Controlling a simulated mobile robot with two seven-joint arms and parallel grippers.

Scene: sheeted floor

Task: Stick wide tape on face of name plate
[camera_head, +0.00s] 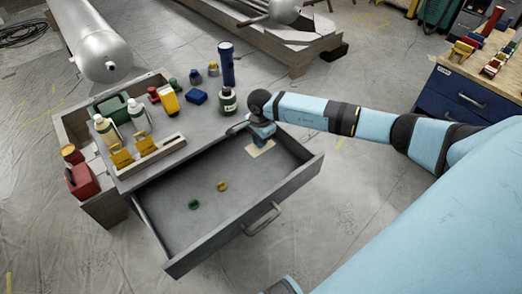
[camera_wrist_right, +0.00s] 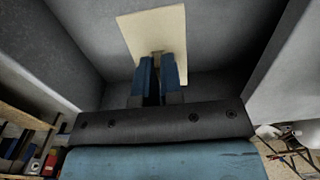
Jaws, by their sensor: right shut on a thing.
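A flat cream rectangular plate (camera_head: 260,148), which may be the name plate, is in the back right corner of the open grey drawer (camera_head: 170,262). It also shows in the right wrist view (camera_wrist_right: 140,30). My right gripper (camera_head: 262,141) reaches down into that corner. Its two blue fingers (camera_wrist_right: 160,58) are close together and shut on the near part of the cream plate. The exact contact is partly hidden by the fingertips. A small yellow piece (camera_head: 222,186) and a small green piece (camera_head: 194,204) lie on the drawer floor; I cannot tell if either is tape. My left gripper is not in view.
The drawer walls stand close around my right gripper. The drawer's middle is mostly clear.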

